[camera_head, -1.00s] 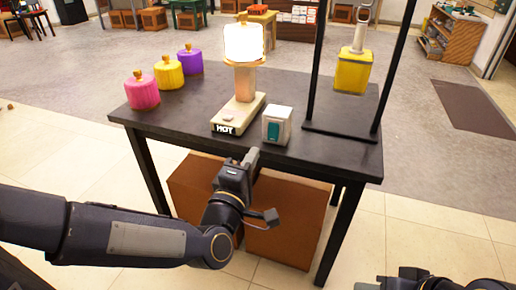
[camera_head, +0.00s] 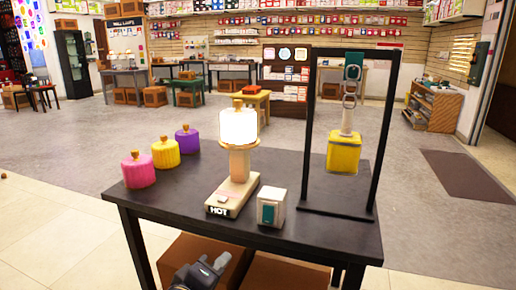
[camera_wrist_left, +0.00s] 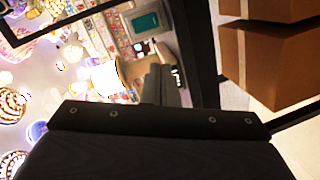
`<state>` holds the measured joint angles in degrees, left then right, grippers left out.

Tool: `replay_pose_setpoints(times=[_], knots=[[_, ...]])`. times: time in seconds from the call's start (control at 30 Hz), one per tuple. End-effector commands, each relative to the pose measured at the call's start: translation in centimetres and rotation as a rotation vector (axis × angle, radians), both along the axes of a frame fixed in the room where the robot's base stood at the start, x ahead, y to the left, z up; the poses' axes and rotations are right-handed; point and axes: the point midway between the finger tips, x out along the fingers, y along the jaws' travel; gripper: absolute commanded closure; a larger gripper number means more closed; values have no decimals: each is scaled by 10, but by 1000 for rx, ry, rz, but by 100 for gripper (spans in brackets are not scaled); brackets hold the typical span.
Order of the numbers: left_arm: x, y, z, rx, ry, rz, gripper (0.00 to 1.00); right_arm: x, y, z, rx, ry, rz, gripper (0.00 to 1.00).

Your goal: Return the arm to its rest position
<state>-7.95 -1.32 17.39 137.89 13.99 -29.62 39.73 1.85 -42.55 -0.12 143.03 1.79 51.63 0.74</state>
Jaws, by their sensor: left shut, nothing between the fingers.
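My left gripper (camera_head: 203,272) is at the bottom edge of the head view, low in front of the black table (camera_head: 330,238). It is shut and empty, apart from the table's objects. Most of my left arm is out of the frame. In the left wrist view the dark gripper body fills the bottom, and the grey fingers (camera_wrist_left: 165,86) point up the picture. My right gripper is not in view.
The table holds a glowing lamp (camera_head: 239,127) on a HOT base, a switch box (camera_head: 271,207), pink, yellow and purple jars (camera_head: 138,171), and a black frame with a hanging yellow block (camera_head: 343,153). Brown boxes (camera_head: 285,273) stand under it.

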Motion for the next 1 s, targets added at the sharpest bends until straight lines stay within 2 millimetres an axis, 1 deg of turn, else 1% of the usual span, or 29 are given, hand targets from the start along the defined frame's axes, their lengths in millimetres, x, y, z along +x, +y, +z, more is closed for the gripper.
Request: replay_pose_setpoints(times=[0.03,0.1,0.17,0.2,0.3,0.5,0.7,0.73,0.97,1.0], knots=[[-10,18,-3,95,28,-12,100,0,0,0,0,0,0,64],[-28,39,-16,233,92,-53,100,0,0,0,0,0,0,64],[-47,57,-27,337,151,-92,100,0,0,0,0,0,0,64],[-60,67,-35,398,189,-121,100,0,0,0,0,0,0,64],[-91,88,-50,514,272,-189,100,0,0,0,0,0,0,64],[-149,115,-72,651,401,-315,100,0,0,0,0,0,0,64],[-203,131,-85,725,500,-439,100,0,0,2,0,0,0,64],[-200,129,-68,724,498,-439,100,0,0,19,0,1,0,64],[-199,129,-15,723,498,-439,100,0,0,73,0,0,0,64],[-199,129,-3,723,498,-439,100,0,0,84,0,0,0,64]])
